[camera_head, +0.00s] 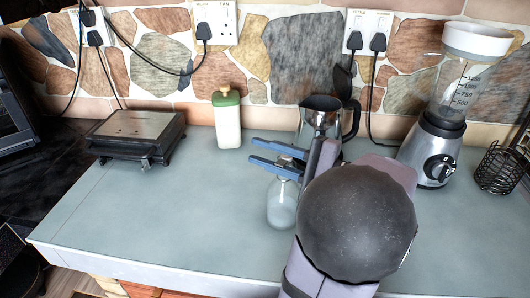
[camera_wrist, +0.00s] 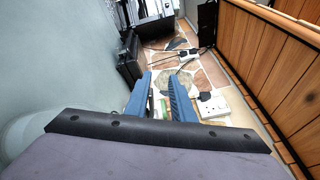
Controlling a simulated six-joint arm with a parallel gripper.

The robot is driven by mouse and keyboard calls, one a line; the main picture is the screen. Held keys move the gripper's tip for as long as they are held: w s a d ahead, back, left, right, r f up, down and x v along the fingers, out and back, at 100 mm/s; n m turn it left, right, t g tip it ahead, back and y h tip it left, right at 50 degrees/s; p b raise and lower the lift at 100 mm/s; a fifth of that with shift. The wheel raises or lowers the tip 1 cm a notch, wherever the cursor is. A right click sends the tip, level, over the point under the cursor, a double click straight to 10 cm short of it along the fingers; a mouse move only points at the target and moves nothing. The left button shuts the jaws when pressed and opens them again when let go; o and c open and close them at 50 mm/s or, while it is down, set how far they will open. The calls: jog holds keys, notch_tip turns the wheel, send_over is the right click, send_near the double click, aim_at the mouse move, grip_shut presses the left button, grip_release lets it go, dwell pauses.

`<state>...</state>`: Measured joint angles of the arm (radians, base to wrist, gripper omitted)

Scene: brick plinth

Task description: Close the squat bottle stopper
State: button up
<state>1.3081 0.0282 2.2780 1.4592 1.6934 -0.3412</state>
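A clear squat glass bottle (camera_head: 282,205) stands upright on the grey-blue counter, just left of my dark rounded wrist in the head view. Its neck and top lie close to my gripper's fingers and are partly hidden by them, so I cannot tell how the stopper sits. My gripper (camera_head: 253,151) is level, its two blue fingers pointing left at about the height of the bottle's top. The fingers are apart with a visible gap. In the wrist view, my gripper (camera_wrist: 161,75) shows nothing clearly held between its fingers. A pale rounded shape at lower left there may be the bottle.
A white container with a green lid (camera_head: 228,118) stands behind and left. A metal jug (camera_head: 319,108) stands close behind my gripper. The front-left counter (camera_head: 165,210) is clear.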

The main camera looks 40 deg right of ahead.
jog(key=b+v, duration=0.1)
jog(key=v, duration=0.5)
jog(key=shift+s+d, duration=0.3)
jog(key=shift+s, duration=0.35)
jog(key=shift+s, duration=0.1)
jog(key=p+v, duration=0.4)
jog(key=v, duration=0.4)
dwell(0.8)
dwell(0.7)
